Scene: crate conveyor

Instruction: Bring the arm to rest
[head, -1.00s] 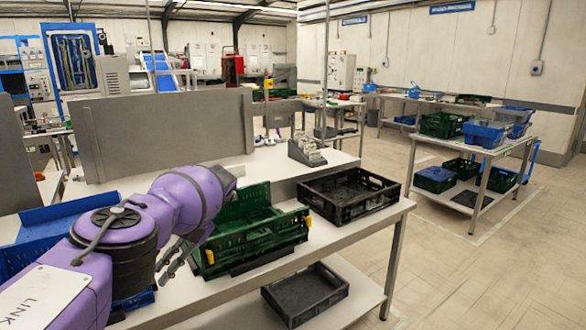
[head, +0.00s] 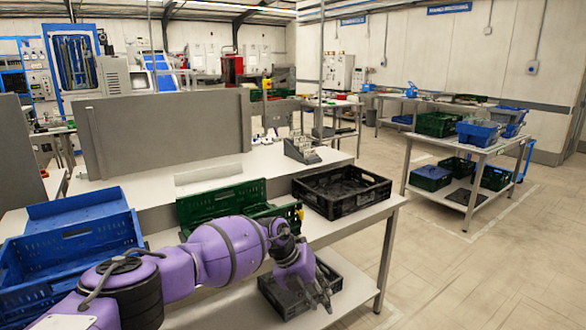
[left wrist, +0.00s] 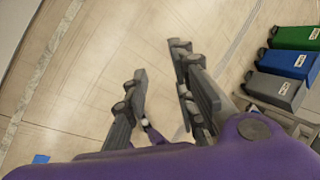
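My left arm comes in from the left with purple links, and its dark gripper (head: 318,296) hangs in front of the table edge, over the black crate on the lower shelf. In the left wrist view the two fingers (left wrist: 160,62) stand apart with bare floor between them, so it is open and empty. My right gripper is in neither view.
A green crate (head: 190,213), partly hidden by my arm, stands on the table beside a black crate (head: 378,188). A blue crate (head: 75,245) stands at left. Another black crate (head: 335,283) lies on the lower shelf. Open floor (head: 460,270) lies to the right.

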